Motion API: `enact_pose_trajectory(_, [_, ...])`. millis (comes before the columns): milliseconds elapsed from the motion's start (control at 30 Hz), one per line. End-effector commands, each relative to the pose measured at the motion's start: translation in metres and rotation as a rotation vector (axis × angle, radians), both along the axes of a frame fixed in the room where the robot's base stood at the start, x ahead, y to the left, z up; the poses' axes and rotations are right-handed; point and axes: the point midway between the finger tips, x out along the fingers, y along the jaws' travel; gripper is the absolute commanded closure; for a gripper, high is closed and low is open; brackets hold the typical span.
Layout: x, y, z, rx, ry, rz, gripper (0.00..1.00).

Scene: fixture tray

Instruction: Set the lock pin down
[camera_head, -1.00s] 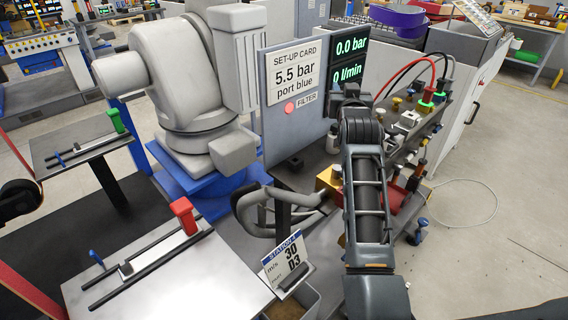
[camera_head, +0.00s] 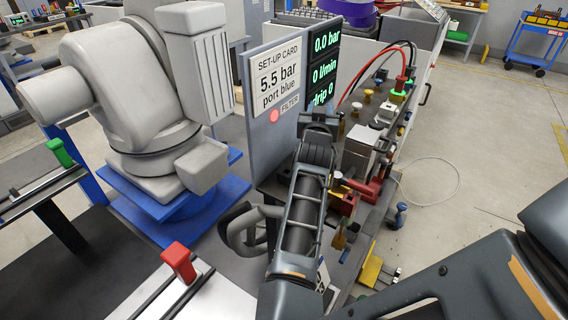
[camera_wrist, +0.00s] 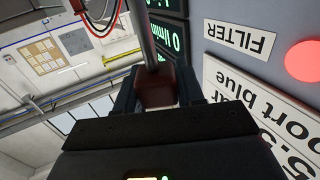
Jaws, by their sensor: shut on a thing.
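In the wrist view my gripper (camera_wrist: 157,92) is shut, with its two dark fingers on either side of a brownish-red grip. I take this for the handle of the lock pin (camera_wrist: 155,84). A grey metal rod runs from it toward the top of the picture. Its far end is out of the frame. In the head view my dark arm reaches up to the right edge of the set-up card panel (camera_head: 262,135). There my gripper's fingers and the pin are hidden or too small to make out.
A bench with a silver block (camera_head: 366,143), red and yellow fittings, knobs and hoses stands right of my arm. A large grey machine (camera_head: 125,90) on a blue base stands left. A red-handled clamp (camera_head: 180,262) is at lower left. The floor at right is open.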

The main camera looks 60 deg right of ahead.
Motion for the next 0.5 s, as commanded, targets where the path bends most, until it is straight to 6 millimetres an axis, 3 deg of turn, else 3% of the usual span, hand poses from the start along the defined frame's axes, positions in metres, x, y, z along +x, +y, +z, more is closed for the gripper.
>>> enact_pose_trajectory(33, [0.009, 0.010, -0.013, 0.006, -0.005, 0.004, 0.92])
enact_pose_trajectory(200, [0.029, 0.039, -0.034, 0.005, -0.003, 0.003, 0.92])
enact_pose_trajectory(500, [0.053, 0.073, -0.056, 0.001, -0.001, 0.001, 0.92])
